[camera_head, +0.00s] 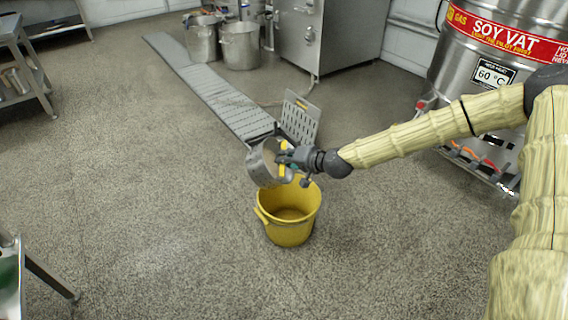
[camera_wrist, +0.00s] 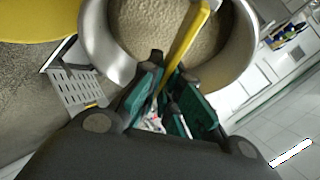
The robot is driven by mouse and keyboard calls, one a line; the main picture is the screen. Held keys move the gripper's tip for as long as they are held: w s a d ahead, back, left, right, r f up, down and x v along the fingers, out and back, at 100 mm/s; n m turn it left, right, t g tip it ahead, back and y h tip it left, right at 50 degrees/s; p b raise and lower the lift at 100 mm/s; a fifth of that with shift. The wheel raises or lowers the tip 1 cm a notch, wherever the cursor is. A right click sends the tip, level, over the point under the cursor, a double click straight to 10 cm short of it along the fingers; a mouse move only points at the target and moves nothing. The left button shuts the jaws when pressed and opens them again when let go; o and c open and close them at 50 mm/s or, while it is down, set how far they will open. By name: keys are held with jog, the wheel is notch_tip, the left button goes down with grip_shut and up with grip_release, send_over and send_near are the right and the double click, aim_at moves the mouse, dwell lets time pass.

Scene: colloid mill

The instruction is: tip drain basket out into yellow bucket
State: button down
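The drain basket (camera_head: 262,165) is a round grey metal pot with a yellow handle, held tilted above the yellow bucket. In the wrist view the basket (camera_wrist: 101,40) shows its steel wall and a beige, grainy inside, with the yellow handle (camera_wrist: 190,40) crossing it. My gripper (camera_head: 287,160) is at the handle; in the wrist view its green-padded fingers (camera_wrist: 172,88) are closed around the handle's near end. The yellow bucket (camera_head: 289,231) stands upright on the floor below the basket. Its visible inside shows only yellow. A piece of it shows at the wrist view's upper left (camera_wrist: 35,18).
A floor drain channel with grating (camera_head: 215,93) runs behind the bucket. A perforated grate panel (camera_head: 300,117) stands propped up at its near end. The soy vat (camera_head: 490,75) stands right. Steel pots (camera_head: 240,50) stand at the back. The floor left of the bucket is clear.

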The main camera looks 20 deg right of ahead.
jog(key=shift+s+d+f+m+t+y+b, duration=0.25)
jog(key=shift+d+f+t+y+b, duration=0.4)
jog(key=shift+b, duration=3.85)
jog(key=shift+d+f+b, duration=0.1)
jog(key=shift+f+b, duration=0.25)
jog(key=shift+b, duration=0.9)
jog(key=shift+s+d+f+m+t+y+b, duration=0.2)
jog(key=shift+d+f+m+t+y+b, duration=0.25)
jog(key=shift+b, duration=0.8)
jog(key=shift+a+r, duration=0.1)
jog(key=shift+r, duration=0.15)
jog(key=shift+f, duration=0.1)
jog(key=shift+s+d+f+t+y, duration=0.15)
jog(key=shift+d+f+t+y, duration=0.1)
jog(key=shift+t+y, duration=0.15)
jog(key=shift+r, duration=0.1)
jog(key=p, duration=0.3)
jog(key=shift+r+p, duration=0.35)
jog(key=shift+r, duration=0.05)
jog(key=r+n+g+h+p, duration=0.1)
jog(key=g+h+p, duration=0.1)
jog(key=p, duration=1.5)
jog(key=shift+r+g+h+p, duration=0.15)
jog(key=shift+g+h+p, duration=0.15)
jog(key=shift+p, duration=0.05)
